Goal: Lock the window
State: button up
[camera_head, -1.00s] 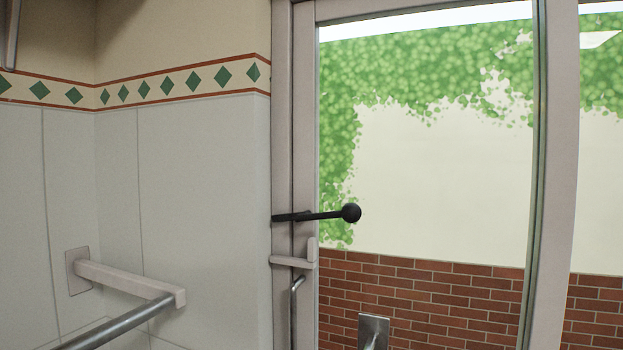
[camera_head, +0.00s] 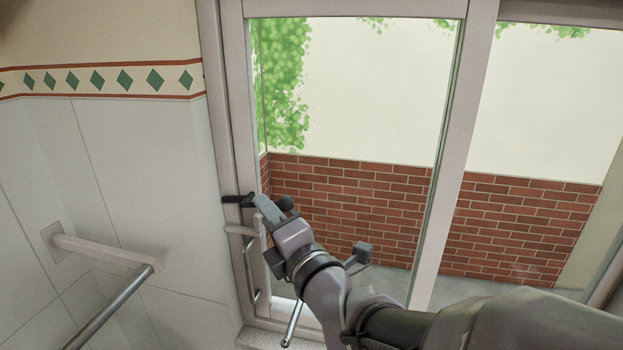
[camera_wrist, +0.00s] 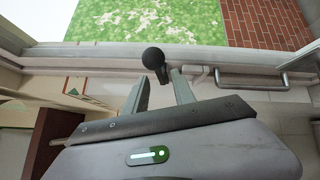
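The window lock is a black lever (camera_head: 238,198) on the left frame of the window (camera_head: 228,120). Its round black knob (camera_head: 284,203) points right, partly behind my gripper (camera_head: 264,202). In the wrist view the knob (camera_wrist: 153,58) shows just beyond and between the fingertips of my gripper (camera_wrist: 159,76). The two fingers are apart, with a gap between them, and hold nothing that I can see. Whether a finger touches the lever is unclear. The middle of the lever is hidden by my gripper in the head view.
A pale catch (camera_head: 240,230) sits just below the lever, with a metal pull handle (camera_head: 250,272) under it. A grab rail (camera_head: 110,307) on a wall bracket (camera_head: 95,250) juts out at the left. A brick wall (camera_head: 350,205) stands outside.

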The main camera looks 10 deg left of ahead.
jog(key=x, duration=0.4)
jog(key=shift+w+p, duration=0.1)
jog(key=shift+p, duration=0.3)
jog(key=shift+c, duration=0.4)
grip_shut()
dwell(0.6)
